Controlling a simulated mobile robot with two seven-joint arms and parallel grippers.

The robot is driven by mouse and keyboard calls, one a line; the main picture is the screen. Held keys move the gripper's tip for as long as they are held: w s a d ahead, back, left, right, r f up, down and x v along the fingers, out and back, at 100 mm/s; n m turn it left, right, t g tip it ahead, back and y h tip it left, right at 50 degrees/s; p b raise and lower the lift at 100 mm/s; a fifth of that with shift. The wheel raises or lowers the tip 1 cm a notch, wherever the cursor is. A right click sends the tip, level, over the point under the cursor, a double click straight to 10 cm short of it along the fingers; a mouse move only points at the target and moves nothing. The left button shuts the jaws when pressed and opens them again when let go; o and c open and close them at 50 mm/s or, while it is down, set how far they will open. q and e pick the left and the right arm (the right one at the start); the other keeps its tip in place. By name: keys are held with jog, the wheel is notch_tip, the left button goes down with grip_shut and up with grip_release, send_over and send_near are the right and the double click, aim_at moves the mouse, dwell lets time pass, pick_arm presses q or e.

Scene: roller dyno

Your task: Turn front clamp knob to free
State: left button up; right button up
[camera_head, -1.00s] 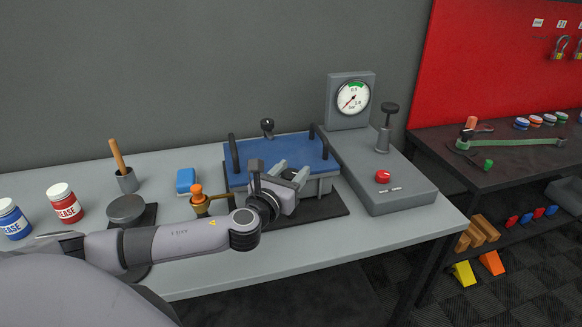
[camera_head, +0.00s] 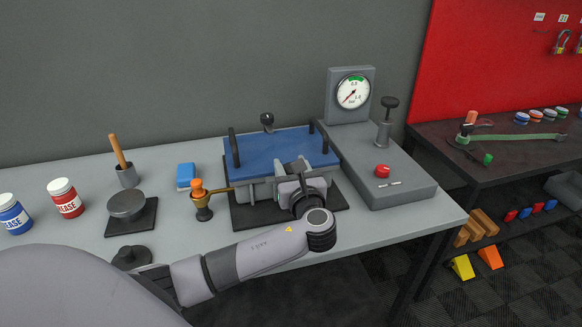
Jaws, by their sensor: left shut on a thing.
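A blue-topped fixture (camera_head: 265,150) with black handles at both ends sits on a dark base plate on the bench. One dark clamp knob (camera_head: 267,119) stands at its rear edge. My left gripper (camera_head: 297,167) is at the front side of the fixture, right of its middle, with its fingers pointing toward the blue top. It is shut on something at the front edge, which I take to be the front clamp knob. The knob itself is hidden behind the gripper and wrist. My right gripper is not in view.
A grey gauge unit (camera_head: 400,185) with a red button stands right of the fixture. An orange-topped brass part (camera_head: 202,203) and a blue block (camera_head: 186,176) are to the left. Grease jars (camera_head: 65,198) stand at far left. The bench's front strip is mostly clear.

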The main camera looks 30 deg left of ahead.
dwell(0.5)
pick_arm(q)
jog(key=o, duration=1)
jog(key=shift+c, duration=0.2)
jog(key=v, duration=0.7)
jog(key=shift+b, duration=0.35)
jog(key=shift+d, duration=0.15)
